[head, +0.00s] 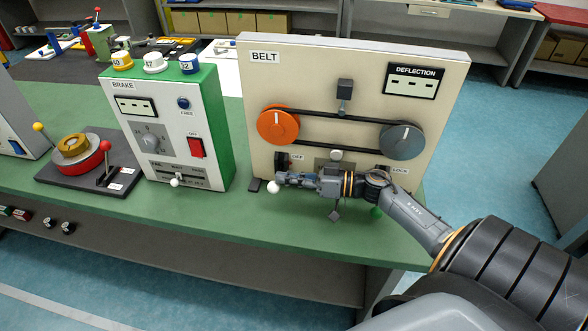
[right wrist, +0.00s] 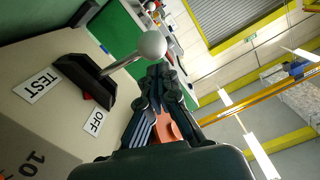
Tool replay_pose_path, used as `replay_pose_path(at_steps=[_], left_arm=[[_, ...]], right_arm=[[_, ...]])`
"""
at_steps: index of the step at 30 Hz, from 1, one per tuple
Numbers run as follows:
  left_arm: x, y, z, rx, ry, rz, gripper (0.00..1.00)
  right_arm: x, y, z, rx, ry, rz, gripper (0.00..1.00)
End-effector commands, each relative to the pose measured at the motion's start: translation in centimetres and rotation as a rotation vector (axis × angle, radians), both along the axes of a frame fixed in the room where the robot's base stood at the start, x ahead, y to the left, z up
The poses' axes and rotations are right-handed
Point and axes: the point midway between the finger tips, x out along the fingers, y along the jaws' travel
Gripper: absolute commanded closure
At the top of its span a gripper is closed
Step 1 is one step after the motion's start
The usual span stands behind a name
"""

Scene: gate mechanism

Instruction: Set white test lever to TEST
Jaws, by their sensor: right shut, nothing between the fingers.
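The white test lever has a round white knob (head: 273,187) at the lower left of the BELT panel (head: 350,70) in the head view. In the right wrist view, its white ball (right wrist: 152,44) sits on a thin stem rising from a black housing (right wrist: 83,80). A TEST label (right wrist: 37,86) and an OFF label (right wrist: 95,122) lie beside the housing, with a bit of red near the OFF side. I cannot tell which setting the lever has. My right gripper (head: 283,178) is shut and empty, its fingertips (right wrist: 160,75) close to the ball. Contact is unclear. My left gripper is out of view.
The BRAKE box (head: 165,125) stands left of the panel, with a white-knobbed slider (head: 175,183) low on its front. A base with a red ring and levers (head: 80,160) is further left. My right arm covers the panel's lower right. Green bench (head: 235,240) is clear in front.

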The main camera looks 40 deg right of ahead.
Motion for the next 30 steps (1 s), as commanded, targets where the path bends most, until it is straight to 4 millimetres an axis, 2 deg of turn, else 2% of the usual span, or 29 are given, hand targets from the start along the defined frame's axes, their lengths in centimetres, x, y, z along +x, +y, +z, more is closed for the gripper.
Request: replay_pose_path(at_steps=[8,15,20,30], left_arm=[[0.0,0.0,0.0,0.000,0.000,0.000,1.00],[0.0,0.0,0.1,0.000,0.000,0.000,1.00],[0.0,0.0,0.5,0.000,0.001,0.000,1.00],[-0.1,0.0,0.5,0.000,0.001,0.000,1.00]], right_arm=[[-0.1,0.0,-0.2,-0.008,-0.006,0.000,1.00],[-0.5,0.4,-1.5,-0.105,-0.085,0.000,1.00],[-0.6,0.6,-2.3,-0.107,-0.088,0.000,1.00],[-0.6,0.6,-2.3,-0.105,-0.088,0.000,1.00]])
